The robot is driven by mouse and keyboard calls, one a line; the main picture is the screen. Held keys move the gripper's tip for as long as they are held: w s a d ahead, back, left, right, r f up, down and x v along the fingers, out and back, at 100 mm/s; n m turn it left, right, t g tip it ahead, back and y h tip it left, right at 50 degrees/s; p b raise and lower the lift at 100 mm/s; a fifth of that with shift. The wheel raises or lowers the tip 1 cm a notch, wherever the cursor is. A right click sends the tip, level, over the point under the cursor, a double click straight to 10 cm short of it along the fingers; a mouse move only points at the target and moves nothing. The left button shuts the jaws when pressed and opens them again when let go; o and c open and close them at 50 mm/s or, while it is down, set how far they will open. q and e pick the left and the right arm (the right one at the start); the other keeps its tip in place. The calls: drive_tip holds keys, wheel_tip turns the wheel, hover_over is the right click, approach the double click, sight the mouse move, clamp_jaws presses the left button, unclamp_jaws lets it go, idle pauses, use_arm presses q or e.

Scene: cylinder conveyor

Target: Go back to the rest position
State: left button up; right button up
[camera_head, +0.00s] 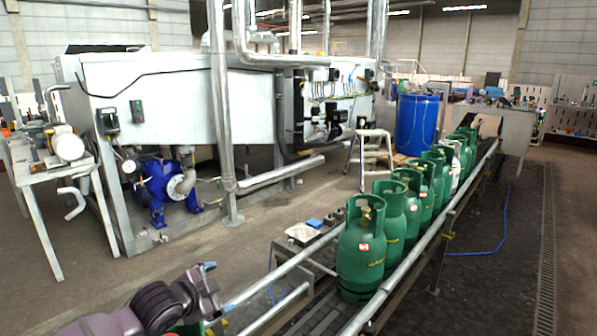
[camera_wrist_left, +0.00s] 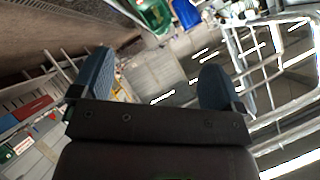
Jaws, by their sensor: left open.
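A row of green gas cylinders stands upright on the conveyor; the nearest cylinder (camera_head: 361,255) is at its front end, in the head view. A white cylinder (camera_head: 457,165) stands among the green ones further back. The conveyor (camera_head: 408,262) has metal side rails and runs from the front toward the back right. My left arm comes in at the lower left, beside the conveyor's near end and apart from the cylinders. In the left wrist view my left gripper (camera_wrist_left: 157,84) is open, its two fingers wide apart with nothing between them. A green cylinder (camera_wrist_left: 152,14) shows beyond it.
A large grey machine (camera_head: 165,95) with a blue pump (camera_head: 160,185) stands at the left, behind a floor area that is clear. A blue barrel (camera_head: 416,125) and a small step stool (camera_head: 371,158) stand behind the conveyor. A white table (camera_head: 45,175) is at the far left.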

use_arm(q)
drive_tip(key=s+a+f+n+y, duration=0.1)
drive_tip(key=s+a+f+n, duration=0.2)
drive_tip(key=s+f, duration=0.4)
drive_tip(key=s+a+f+n+y, duration=0.2)
drive_tip(key=s+f+n, duration=0.3)
drive_tip(key=s, duration=1.1)
drive_tip(key=s+a+f+n+y, duration=0.2)
drive_tip(key=s+a+f+n, duration=0.2)
drive_tip(key=s+f, duration=0.5)
drive_tip(key=s+n, duration=0.1)
drive_tip(key=s, duration=0.2)
